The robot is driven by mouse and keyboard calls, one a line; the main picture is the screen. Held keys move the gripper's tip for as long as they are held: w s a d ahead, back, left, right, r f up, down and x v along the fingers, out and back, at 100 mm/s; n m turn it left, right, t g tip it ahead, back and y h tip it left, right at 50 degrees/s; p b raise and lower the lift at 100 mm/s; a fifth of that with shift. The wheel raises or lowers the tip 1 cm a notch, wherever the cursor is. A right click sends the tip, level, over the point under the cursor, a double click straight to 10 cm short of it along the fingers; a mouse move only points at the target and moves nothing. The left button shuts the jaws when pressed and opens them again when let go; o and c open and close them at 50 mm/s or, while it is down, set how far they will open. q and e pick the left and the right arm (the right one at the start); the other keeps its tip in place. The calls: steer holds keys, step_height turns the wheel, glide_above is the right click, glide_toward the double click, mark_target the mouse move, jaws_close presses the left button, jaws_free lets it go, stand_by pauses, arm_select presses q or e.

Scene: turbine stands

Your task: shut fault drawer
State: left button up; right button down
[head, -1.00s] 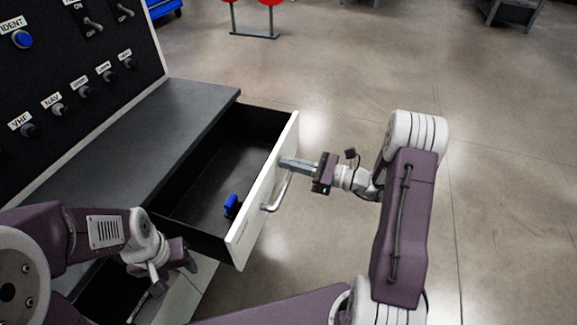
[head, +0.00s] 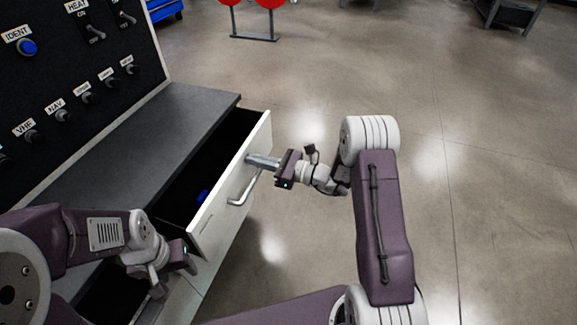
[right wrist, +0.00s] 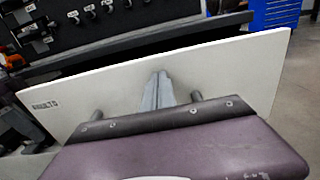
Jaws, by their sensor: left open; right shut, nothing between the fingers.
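The fault drawer (head: 222,190) is partly open, with a white front, a bar handle (head: 243,190) and a dark inside. A blue object (head: 202,196) lies in it, mostly hidden by the front. In the right wrist view the drawer front (right wrist: 225,75) carries a label partly reading "FAULT". My right gripper (head: 250,160) is shut and empty, its fingertips at the outer face of the front near the handle; its fingers (right wrist: 157,90) point at the front in the right wrist view. My left gripper (head: 190,262) is open beside the near end of the drawer, its fingers partly hidden.
A grey worktop (head: 140,135) lies above the drawer, under a black panel (head: 80,75) of labelled knobs and switches. Another dark drawer or opening (head: 108,295) shows at the lower left. The floor (head: 500,180) to the right is clear.

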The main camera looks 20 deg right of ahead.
steer(key=b+x, duration=0.1)
steer(key=x, duration=1)
steer(key=shift+w+a, duration=0.2)
steer(key=shift+a, duration=0.05)
steer(key=shift+r, duration=0.25)
